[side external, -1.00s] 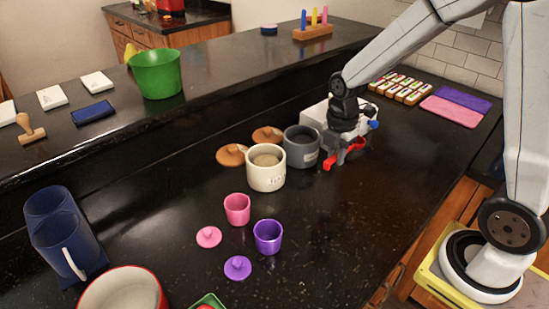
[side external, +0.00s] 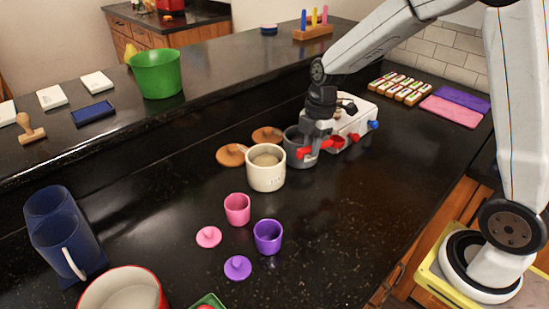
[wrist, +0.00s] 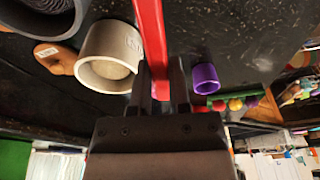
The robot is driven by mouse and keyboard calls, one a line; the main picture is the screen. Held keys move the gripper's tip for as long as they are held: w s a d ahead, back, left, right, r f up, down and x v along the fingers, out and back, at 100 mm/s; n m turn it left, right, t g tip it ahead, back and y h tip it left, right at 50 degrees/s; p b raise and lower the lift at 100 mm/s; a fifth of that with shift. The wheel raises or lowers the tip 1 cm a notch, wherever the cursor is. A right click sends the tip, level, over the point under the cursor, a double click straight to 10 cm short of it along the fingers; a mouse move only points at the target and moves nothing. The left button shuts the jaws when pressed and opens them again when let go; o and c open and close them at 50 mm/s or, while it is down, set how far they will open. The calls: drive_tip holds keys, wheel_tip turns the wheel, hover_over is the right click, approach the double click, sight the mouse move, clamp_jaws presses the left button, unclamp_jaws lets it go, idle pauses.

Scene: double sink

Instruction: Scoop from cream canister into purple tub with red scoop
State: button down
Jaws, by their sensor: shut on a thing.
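My gripper (side external: 316,142) is shut on the red scoop (wrist: 151,40), whose handle runs up between the fingers in the wrist view. The scoop's bowl cannot be made out. The cream canister (side external: 266,176) stands open on the counter with pale contents; it also shows in the wrist view (wrist: 90,76). My gripper is to its right in the side view, apart from it, and partly covers the grey canister. The small purple tub (side external: 267,240) stands upright and open, nearer the side camera; it also shows in the wrist view (wrist: 207,84).
The grey canister (side external: 295,160) stands right beside the cream one. Two brown lids (side external: 231,156) lie behind them. A pink tub (side external: 237,211), pink lid (side external: 208,237) and purple lid (side external: 238,268) are near the purple tub. A white appliance (side external: 355,117) stands behind my gripper.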

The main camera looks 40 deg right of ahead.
drive_tip(key=w+a+r+m+t+y, duration=0.3)
drive_tip(key=w+a+r, duration=0.4)
drive_tip(key=w+a, duration=0.5)
drive_tip(key=shift+w+a+r+m+y, duration=0.15)
drive_tip(key=shift+w+m+y, duration=0.25)
drive_tip(key=shift+w+y, duration=0.35)
drive_tip(key=shift+s+f, duration=0.1)
drive_tip(key=shift+f, duration=0.1)
drive_tip(key=shift+s+d+f, duration=0.6)
drive_tip(key=shift+d+f, duration=0.45)
drive_tip(key=shift+f, duration=4.1)
wheel_tip(320, 180, up, 11)
drive_tip(key=shift+w, duration=0.15)
drive_tip(key=shift+a+r, duration=0.1)
